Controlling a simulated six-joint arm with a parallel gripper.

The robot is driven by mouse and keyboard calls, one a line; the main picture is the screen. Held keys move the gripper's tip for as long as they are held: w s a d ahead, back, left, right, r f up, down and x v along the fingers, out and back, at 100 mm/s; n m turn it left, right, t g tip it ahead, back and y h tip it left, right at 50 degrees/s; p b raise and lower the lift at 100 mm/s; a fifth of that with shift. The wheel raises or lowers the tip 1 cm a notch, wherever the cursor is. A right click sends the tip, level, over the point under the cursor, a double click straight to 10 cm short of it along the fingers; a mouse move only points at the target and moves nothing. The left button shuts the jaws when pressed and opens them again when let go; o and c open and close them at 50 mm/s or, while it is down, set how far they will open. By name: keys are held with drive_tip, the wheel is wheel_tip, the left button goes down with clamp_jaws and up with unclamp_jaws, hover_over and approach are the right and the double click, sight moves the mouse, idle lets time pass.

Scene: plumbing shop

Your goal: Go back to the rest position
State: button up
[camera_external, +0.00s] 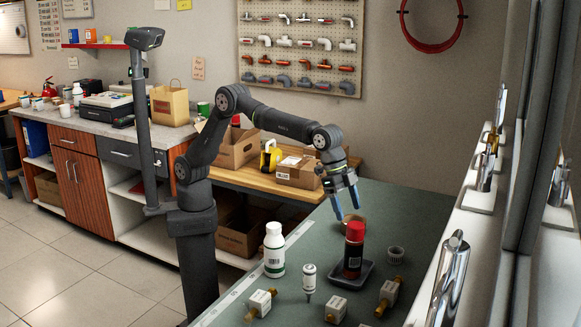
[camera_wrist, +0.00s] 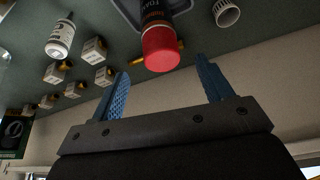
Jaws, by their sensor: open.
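My gripper (camera_external: 347,196) is open, its two blue fingers apart and pointing down over the far part of the green work table (camera_external: 420,215). In the wrist view my gripper (camera_wrist: 165,90) shows nothing between its fingers. A black spray can with a red cap (camera_external: 354,250) stands upright in a dark tray (camera_external: 369,265), nearer the camera than the gripper. The can also shows in the wrist view (camera_wrist: 160,40), beyond the fingertips.
Cardboard boxes (camera_external: 303,170) sit behind my arm. Chrome taps (camera_external: 447,280) line the right shelf.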

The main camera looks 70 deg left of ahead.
sight(357, 225)
drive_tip(key=x, duration=1)
drive_tip(key=shift+f, duration=0.2)
wheel_tip(357, 225, up, 3)
drive_tip(key=shift+s+a+f, duration=0.1)
drive_tip(key=shift+r, duration=0.75)
